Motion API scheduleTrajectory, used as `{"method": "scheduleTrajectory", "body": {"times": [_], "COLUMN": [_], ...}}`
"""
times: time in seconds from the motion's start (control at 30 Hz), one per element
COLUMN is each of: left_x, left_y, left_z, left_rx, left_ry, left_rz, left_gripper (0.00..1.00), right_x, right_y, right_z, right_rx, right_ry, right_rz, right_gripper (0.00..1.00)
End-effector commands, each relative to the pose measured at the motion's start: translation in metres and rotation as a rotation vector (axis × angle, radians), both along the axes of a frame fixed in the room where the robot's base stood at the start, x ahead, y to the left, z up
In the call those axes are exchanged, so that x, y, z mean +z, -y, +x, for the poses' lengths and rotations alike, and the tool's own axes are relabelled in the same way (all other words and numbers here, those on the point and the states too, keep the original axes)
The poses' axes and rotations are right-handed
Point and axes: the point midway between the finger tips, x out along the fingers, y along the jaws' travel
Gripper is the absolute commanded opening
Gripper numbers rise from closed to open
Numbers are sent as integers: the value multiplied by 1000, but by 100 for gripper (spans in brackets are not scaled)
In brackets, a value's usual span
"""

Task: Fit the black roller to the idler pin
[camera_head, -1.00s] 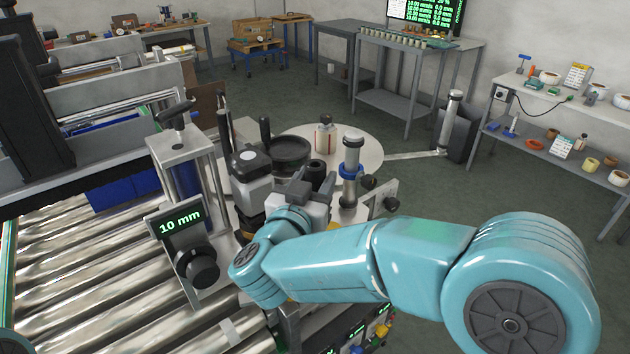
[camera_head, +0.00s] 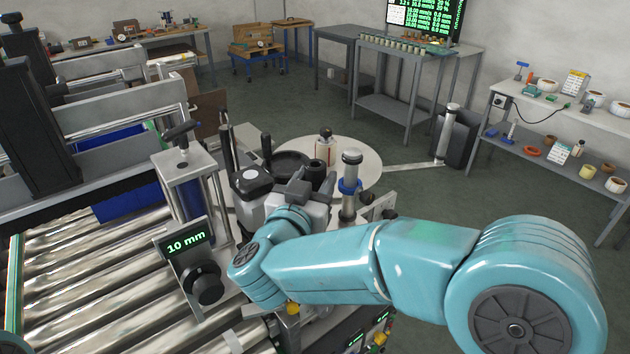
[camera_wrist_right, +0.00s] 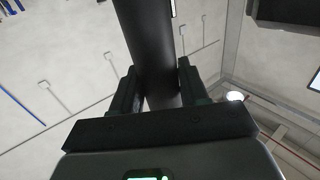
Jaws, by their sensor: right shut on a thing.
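The black roller (camera_wrist_right: 147,45) is a smooth dark cylinder between the two jaws of my right gripper (camera_wrist_right: 157,85) in the right wrist view. The jaws are shut on it, and it runs out beyond them. In the head view my right gripper (camera_head: 303,192) is partly hidden by my teal wrist, and the dark open end of the roller (camera_head: 317,173) shows above it. A metal post with a blue collar (camera_head: 350,185) stands just right of the gripper. I cannot tell for sure which part is the idler pin. My left gripper is not in view.
A grey control box reading 10 mm (camera_head: 187,243) with a black knob stands left of my wrist, beside the metal conveyor rollers (camera_head: 95,270). A round pale plate (camera_head: 362,165) with a bottle-like item (camera_head: 325,148) lies behind the gripper. Open floor lies to the right.

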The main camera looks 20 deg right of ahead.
Motion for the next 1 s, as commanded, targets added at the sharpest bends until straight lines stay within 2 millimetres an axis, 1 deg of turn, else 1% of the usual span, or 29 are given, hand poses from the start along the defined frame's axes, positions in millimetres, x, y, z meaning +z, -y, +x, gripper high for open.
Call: {"method": "scheduleTrajectory", "body": {"times": [0.03,1.0], "left_x": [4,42], "left_y": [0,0], "left_z": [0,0], "left_rx": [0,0], "left_ry": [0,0], "left_rz": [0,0], "left_gripper": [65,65], "right_x": [5,48], "right_y": [0,0], "right_z": [0,0], "right_rx": [0,0], "right_ry": [2,2], "right_rz": [0,0], "right_gripper": [0,0]}}
